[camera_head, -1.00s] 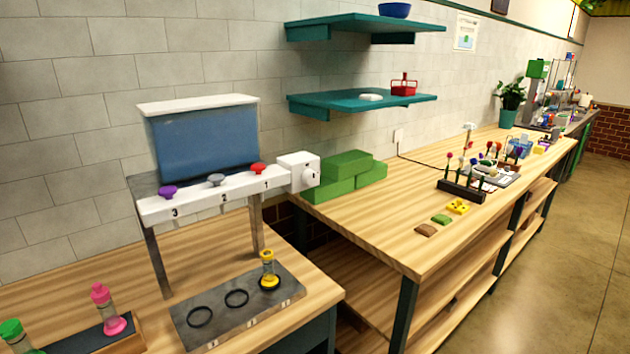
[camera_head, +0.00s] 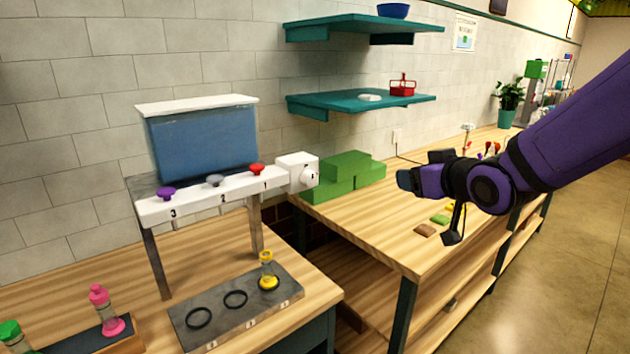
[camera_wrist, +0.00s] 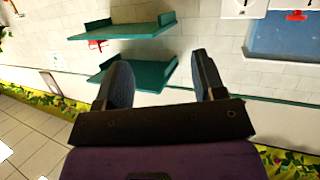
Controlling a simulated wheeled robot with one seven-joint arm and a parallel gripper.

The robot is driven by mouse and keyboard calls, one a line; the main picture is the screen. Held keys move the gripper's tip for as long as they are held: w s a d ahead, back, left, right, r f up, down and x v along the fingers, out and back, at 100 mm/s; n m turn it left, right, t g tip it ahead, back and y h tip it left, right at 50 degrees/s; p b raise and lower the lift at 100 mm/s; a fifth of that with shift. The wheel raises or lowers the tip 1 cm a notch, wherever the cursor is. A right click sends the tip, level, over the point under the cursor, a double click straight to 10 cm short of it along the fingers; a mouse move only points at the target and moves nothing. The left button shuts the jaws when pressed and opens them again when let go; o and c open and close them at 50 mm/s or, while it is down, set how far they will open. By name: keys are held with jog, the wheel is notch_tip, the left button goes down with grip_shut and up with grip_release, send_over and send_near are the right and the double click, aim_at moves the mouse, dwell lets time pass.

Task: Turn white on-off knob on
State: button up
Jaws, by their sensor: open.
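In the wrist view, part of the white box (camera_wrist: 243,8) shows at the top edge. My gripper (camera_head: 404,179) is in the air over the right-hand table, to the right of the knob and apart from it. In the wrist view my gripper (camera_wrist: 160,75) has its two dark fingers spread, with nothing between them.
The dispenser has a blue tank (camera_head: 205,142) and purple, grey and red knobs. Green blocks (camera_head: 347,172) lie beside the white box. Teal shelves (camera_head: 360,102) hang on the wall above. A yellow-capped bottle (camera_head: 268,272) stands on the grey plate (camera_head: 237,318).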

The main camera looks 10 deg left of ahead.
aim_at(312, 179)
jog(key=a+f+n+y, duration=0.2)
jog(key=a+f+y, duration=0.1)
jog(key=a, duration=0.4)
jog(key=a+f+n+y, duration=0.1)
jog(key=a+f+y, duration=0.25)
jog(key=a, duration=0.35)
jog(key=shift+g, duration=0.3)
jog(key=x, duration=0.6)
jog(key=r+x, duration=0.1)
jog(key=x, duration=0.3)
jog(key=shift+w, duration=0.2)
jog(key=c, duration=0.9)
